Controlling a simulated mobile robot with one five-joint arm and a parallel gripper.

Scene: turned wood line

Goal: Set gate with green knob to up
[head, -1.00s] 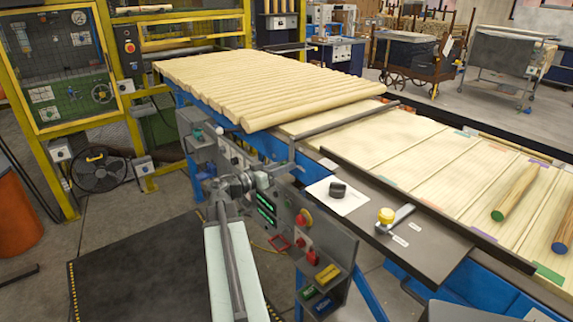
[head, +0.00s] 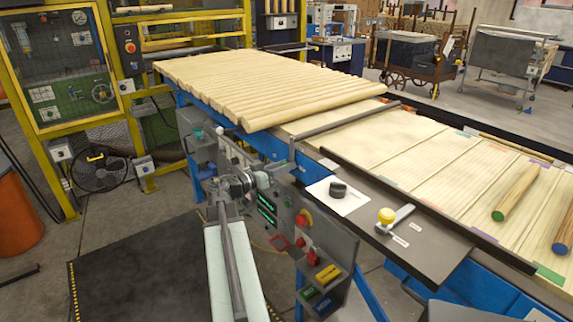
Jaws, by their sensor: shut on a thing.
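My gripper (head: 252,180) is in front of the grey control panel on the side of the wood line, left of the panel's green displays. It is shut on a small grey part that my own fingers mostly hide; I cannot tell its colour or shape. A dark gate bar (head: 345,119) lies across the belt on a grey post (head: 292,150), just in front of the row of pale rods. A small teal-green knob (head: 198,133) shows on the line's side, up and left of my gripper. I cannot tell which gate it belongs to.
A yellow-knobbed lever (head: 387,215) and a black dial (head: 338,188) sit on the line's near ledge. Pale rods (head: 225,85) fill the far belt. Two loose rods, one green-ended (head: 515,193), lie at right.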

